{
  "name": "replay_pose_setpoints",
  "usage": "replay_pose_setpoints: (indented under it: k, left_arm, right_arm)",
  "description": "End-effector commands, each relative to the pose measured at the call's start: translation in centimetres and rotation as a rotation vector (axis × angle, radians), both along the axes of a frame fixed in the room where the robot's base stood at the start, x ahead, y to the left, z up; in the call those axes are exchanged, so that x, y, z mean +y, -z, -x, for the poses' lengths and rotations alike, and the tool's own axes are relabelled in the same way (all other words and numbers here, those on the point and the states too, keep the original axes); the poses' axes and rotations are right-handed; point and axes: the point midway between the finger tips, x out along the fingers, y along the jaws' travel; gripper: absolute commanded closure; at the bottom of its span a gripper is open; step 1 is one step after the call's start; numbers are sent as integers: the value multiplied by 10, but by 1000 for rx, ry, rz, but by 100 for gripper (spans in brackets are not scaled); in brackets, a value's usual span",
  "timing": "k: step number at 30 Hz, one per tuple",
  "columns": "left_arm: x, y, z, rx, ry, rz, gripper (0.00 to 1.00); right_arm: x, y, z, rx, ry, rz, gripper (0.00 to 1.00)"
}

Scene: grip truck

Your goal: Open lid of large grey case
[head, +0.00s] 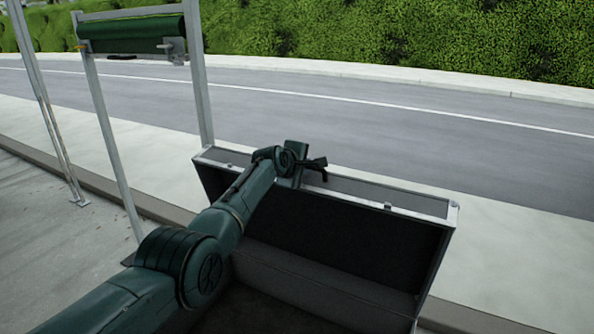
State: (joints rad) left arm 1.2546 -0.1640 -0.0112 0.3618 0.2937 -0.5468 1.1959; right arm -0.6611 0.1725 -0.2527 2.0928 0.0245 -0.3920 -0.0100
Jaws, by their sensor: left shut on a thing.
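The large grey case (325,279) stands in front of me in the head view, its dark lined inside visible. Its lid (350,228) is raised at the far side, with its dark inner face toward me and a metal-edged rim along the top. My left gripper (318,169) is at the lid's top rim, left of its middle, and is shut on the lid. The exact contact is small and partly hidden by the gripper. My left arm reaches across the case from the lower left and hides part of it. My right gripper is not in view.
A metal frame with a rolled green cloth (133,31) stands at the left, its post (198,85) close to the lid's left corner. A kerb (165,210), pale pavement and a grey road (400,110) lie behind. A green hedge (400,30) is farther back.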

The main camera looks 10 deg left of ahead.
Motion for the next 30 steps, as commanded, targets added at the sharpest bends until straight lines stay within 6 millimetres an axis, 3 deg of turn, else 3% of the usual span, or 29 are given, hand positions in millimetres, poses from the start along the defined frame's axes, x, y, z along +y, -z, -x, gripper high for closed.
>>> replay_pose_setpoints:
  k: [18, 19, 21, 30]
  left_arm:
    - [-6, 1, -1, 5, 0, -1, 100]
    - [-6, 1, -1, 5, 0, -1, 87]
    - [-6, 1, -1, 5, 0, -2, 82]
    - [-6, -2, 0, 3, 0, 0, 82]
  right_arm:
    - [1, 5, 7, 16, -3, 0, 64]
    - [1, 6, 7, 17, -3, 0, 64]
    - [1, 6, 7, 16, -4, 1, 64]
    - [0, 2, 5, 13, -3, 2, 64]
